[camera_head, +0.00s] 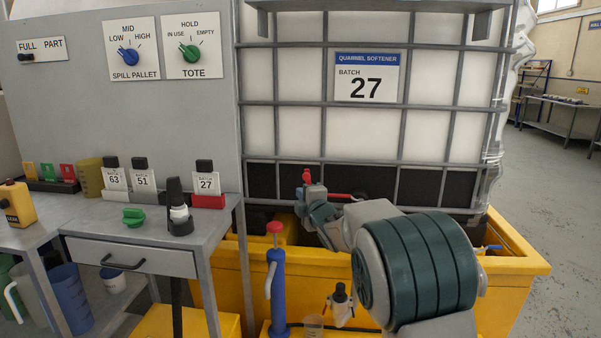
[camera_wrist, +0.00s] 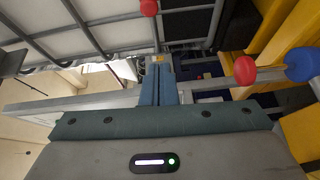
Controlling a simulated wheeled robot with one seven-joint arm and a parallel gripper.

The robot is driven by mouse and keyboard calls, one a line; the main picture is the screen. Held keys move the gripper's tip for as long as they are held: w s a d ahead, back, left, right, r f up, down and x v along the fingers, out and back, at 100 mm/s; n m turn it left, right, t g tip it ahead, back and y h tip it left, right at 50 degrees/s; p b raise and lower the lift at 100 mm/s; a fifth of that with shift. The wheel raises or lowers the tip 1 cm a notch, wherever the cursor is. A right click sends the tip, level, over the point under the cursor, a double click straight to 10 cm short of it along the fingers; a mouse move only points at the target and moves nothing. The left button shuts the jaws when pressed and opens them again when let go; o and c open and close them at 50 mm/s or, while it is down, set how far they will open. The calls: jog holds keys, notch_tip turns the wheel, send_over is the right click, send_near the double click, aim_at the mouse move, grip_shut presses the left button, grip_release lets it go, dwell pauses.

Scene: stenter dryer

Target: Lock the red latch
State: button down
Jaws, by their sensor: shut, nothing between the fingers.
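In the head view a small red upright piece (camera_head: 307,178) and a red bar (camera_head: 340,195) show at the front of the caged tote, close to my gripper (camera_head: 314,192). I cannot tell for sure which of them is the red latch. In the wrist view my gripper's fingers (camera_wrist: 157,82) are shut together with nothing between them. A red knob (camera_wrist: 149,7) lies beyond the fingertips at the top. Another red knob (camera_wrist: 245,70) on a grey rod is to the right of the fingers, apart from them. My arm hides part of the tote's lower front.
The caged tote (camera_head: 405,103) stands over a yellow spill pallet (camera_head: 515,262). A blue pump (camera_head: 278,285) with a red top stands in front. A blue knob (camera_wrist: 301,64) is at the wrist view's right. A grey bench (camera_head: 140,225) is at left; open floor lies at right.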

jog(key=shift+w+a+r+n, duration=0.1)
jog(key=shift+a+r+n, duration=0.15)
jog(key=shift+a+n, duration=0.2)
jog(key=shift+w, duration=0.15)
jog(key=w+p, duration=0.2)
jog(key=w, duration=0.7)
jog(key=shift+a, duration=0.25)
jog(key=shift+a+f+m, duration=0.1)
jog(key=shift+m, duration=0.15)
